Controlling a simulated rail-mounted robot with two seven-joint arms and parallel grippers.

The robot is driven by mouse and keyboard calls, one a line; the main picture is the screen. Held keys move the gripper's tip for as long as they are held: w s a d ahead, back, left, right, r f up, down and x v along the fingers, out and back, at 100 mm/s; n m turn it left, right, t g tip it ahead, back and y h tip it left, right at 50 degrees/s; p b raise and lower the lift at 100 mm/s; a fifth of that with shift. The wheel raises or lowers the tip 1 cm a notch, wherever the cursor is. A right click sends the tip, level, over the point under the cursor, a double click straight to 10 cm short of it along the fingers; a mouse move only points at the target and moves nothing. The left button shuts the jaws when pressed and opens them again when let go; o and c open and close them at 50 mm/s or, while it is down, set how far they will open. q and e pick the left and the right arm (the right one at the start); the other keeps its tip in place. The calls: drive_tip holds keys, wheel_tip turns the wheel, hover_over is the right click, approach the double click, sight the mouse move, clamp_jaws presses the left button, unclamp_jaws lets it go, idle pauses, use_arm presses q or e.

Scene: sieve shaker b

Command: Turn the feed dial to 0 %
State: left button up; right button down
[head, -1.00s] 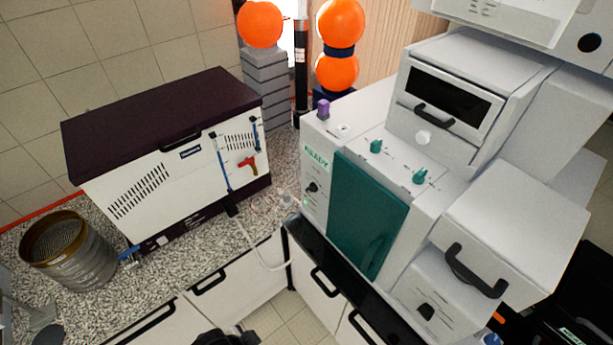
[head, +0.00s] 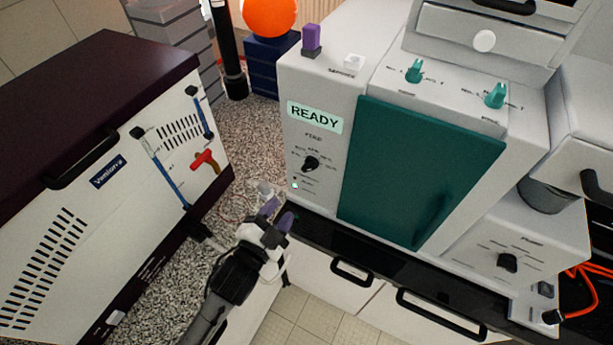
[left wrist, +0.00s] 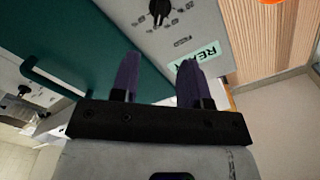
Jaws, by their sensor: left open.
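The feed dial (head: 310,163) is a small black knob on the light grey front panel of the machine, under a lit READY display (head: 314,116) and ringed by percent marks too small to read surely. It also shows in the left wrist view (left wrist: 159,10), ahead of the fingers. My left gripper (head: 279,214) has purple fingertips and is below and slightly left of the dial in the head view, apart from it. In the left wrist view its two fingers (left wrist: 155,80) are spread with nothing between them. My right gripper is not in view.
A teal door (head: 405,165) with a handle is right of the dial panel. Two teal knobs (head: 414,72) (head: 495,95) sit above it. A white box with a dark lid (head: 90,120) stands left. Another black knob (head: 507,263) is at lower right.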

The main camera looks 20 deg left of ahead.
sight(308, 170)
use_arm(q)
drive_tip(key=w, duration=0.4)
drive_tip(key=w+d, duration=0.1)
drive_tip(key=w, duration=0.8)
drive_tip(key=shift+w+d+p, duration=0.2)
drive_tip(key=shift+d+p, duration=0.15)
drive_tip(key=shift+p, duration=0.05)
clamp_jaws()
